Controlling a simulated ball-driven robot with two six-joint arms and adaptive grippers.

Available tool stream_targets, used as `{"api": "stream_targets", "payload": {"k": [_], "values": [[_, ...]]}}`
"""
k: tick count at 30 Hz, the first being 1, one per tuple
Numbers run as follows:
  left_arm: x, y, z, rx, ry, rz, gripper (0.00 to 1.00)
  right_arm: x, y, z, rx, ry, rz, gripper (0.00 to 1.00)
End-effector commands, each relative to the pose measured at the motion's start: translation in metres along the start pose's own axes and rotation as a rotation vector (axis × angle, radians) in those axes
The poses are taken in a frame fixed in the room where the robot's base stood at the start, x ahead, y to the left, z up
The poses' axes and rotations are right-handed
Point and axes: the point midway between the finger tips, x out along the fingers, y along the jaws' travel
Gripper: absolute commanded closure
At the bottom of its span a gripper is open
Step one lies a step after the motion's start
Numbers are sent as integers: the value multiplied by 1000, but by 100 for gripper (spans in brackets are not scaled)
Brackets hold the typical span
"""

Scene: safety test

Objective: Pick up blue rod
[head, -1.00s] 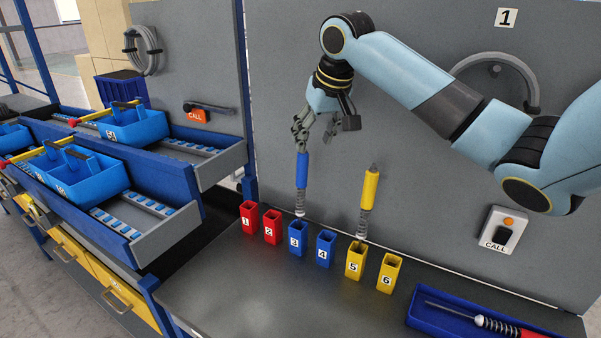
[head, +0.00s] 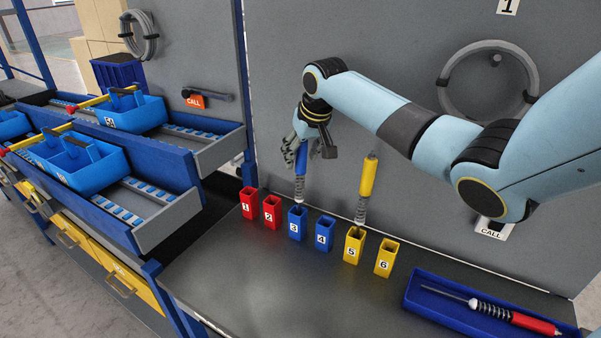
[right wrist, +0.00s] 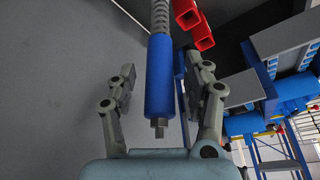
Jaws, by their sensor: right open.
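The blue rod (head: 301,160) stands upright, its spring end just above the blue holder numbered 3 (head: 297,224). My right gripper (head: 299,150) is at the rod's upper part, fingers pointing down around it. In the right wrist view the blue rod (right wrist: 159,80) lies between the two open fingers of the gripper (right wrist: 160,95), with a gap on the left and a smaller one on the right. Part of the rod's top is hidden by the gripper in the head view. My left gripper does not show.
A yellow rod (head: 368,178) stands upright over the yellow holder 5 (head: 354,246), right of the gripper. Red holders (head: 271,212), blue holder 4 (head: 324,233) and yellow holder 6 (head: 386,258) line the bench. A blue tray (head: 425,300) with a red-handled rod lies front right.

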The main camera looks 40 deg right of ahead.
Motion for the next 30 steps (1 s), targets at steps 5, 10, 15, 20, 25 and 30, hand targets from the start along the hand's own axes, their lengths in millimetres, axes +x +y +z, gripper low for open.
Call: {"api": "stream_targets", "payload": {"k": [5, 10, 15, 20, 25, 30], "values": [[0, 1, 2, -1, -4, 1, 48, 0, 0, 0, 0, 0, 0, 57], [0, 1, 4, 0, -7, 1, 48, 0, 0, 0, 0, 0, 0, 79], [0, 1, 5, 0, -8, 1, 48, 0, 0, 0, 0, 0, 0, 100], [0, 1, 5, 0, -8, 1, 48, -1, 0, 0, 0, 0, 0, 100], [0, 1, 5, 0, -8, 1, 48, -1, 0, 0, 0, 0, 0, 100], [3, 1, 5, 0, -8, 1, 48, -13, -1, -7, -1, 4, -1, 100]]}}
